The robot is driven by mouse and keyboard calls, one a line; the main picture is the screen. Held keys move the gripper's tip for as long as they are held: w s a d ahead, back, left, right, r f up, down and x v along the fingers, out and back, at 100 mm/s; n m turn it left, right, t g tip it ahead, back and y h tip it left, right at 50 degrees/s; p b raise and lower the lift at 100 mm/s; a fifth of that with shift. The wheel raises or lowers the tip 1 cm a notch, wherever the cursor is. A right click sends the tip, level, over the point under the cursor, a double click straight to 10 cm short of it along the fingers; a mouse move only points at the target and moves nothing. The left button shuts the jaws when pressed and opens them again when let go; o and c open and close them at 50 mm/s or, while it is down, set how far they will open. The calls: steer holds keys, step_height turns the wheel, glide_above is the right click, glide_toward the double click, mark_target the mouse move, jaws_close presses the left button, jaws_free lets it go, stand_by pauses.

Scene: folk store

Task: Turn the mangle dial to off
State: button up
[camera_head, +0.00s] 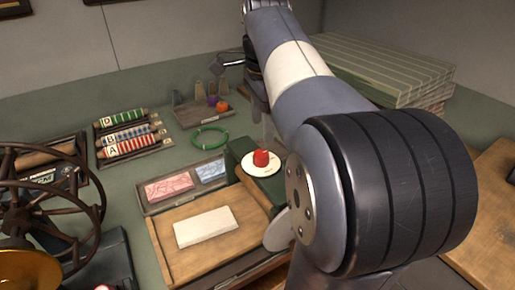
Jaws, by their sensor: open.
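The dial is a red knob (261,158) on a round white plate (250,167). It is fixed on the dark green housing (237,152) of what looks like the mangle, right of the picture's middle. Any marks on the plate are too small to read. My arm comes in from the lower right, rises to the top and comes down behind the dial. My gripper (266,122) is open, just above and behind the red knob, and partly hidden by my arm. No contact with the knob shows.
A wooden tray (165,240) with a white block (206,228) lies in front. A green ring (209,137), a rack of rollers (128,135) and a small tray of tools (190,115) stand behind. A dark wheeled press (50,200) stands left. Green stacked sheets (375,65) fill the back right.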

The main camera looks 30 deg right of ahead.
mark_target(261, 153)
steer(key=f+b, duration=0.1)
steer(key=f, duration=0.7)
steer(key=shift+w, duration=0.2)
steer(key=c, duration=1)
